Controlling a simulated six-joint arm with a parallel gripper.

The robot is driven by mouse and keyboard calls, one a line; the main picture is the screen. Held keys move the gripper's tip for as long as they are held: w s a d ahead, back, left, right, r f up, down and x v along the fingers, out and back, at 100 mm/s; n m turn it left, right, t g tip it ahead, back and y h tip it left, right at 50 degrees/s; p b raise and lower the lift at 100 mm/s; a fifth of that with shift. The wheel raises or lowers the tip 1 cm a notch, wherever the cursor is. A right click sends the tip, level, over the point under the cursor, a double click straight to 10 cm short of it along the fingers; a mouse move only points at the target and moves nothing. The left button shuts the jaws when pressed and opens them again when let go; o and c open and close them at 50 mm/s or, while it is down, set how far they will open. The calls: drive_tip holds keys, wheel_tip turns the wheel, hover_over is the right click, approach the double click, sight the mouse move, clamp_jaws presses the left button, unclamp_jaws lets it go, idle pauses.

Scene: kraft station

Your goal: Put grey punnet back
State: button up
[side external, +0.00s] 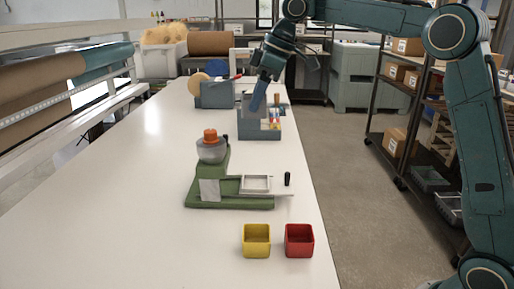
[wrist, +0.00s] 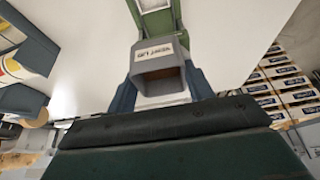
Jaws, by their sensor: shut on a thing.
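The grey punnet (wrist: 160,58) shows in the wrist view as a small open box with a printed label on its rim. It sits between the two blue fingers of my gripper (wrist: 161,80), which is shut on it. In the side external view my gripper (side external: 258,98) points down at the blue-grey rack (side external: 258,132); I cannot make out the punnet clearly there. A yellow punnet (side external: 256,241) and a red punnet (side external: 299,241) stand side by side at the table's near end.
A green press (side external: 230,202) with an orange-topped grey bowl (side external: 212,150) and a white frame stands mid-table. Another blue-grey holder (side external: 215,95) stands farther back. The table's left side is clear. Shelves with boxes (side external: 393,142) stand right of the table.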

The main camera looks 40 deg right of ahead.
drive_tip(key=shift+w+a+f+m, duration=0.15)
drive_tip(key=shift+w+f+m, duration=0.1)
drive_tip(key=shift+f, duration=0.2)
drive_tip(key=shift+w+a+f+m, duration=0.1)
drive_tip(key=shift+w+f+m, duration=0.15)
drive_tip(key=shift+f, duration=0.2)
drive_tip(key=w+d+f+m+h, duration=0.1)
drive_tip(key=f+m, duration=0.1)
drive_tip(key=f, duration=0.3)
drive_tip(key=w+d+f+m+h, duration=0.1)
drive_tip(key=f+m, duration=0.2)
drive_tip(key=f, duration=0.2)
drive_tip(key=w+d+f+m+t+h, duration=0.1)
drive_tip(key=f+m, duration=0.1)
drive_tip(key=f, duration=0.3)
drive_tip(key=shift+d+f+m, duration=0.4)
drive_tip(key=s+a+r+n+g+y, duration=0.1)
drive_tip(key=s+a+r+n+y, duration=0.15)
drive_tip(key=s+a+n, duration=0.3)
drive_tip(key=s+a+r+n+g+y, duration=0.1)
drive_tip(key=s+a+r+n, duration=0.3)
drive_tip(key=a+n, duration=0.3)
drive_tip(key=s+a+f+m+t, duration=0.1)
drive_tip(key=s+a+f+m, duration=0.1)
drive_tip(key=a+f, duration=0.3)
drive_tip(key=a+m, duration=0.1)
drive_tip(key=a, duration=0.3)
drive_tip(key=shift+a, duration=0.3)
drive_tip(key=shift+f+m, duration=0.2)
drive_tip(key=shift+m, duration=0.05)
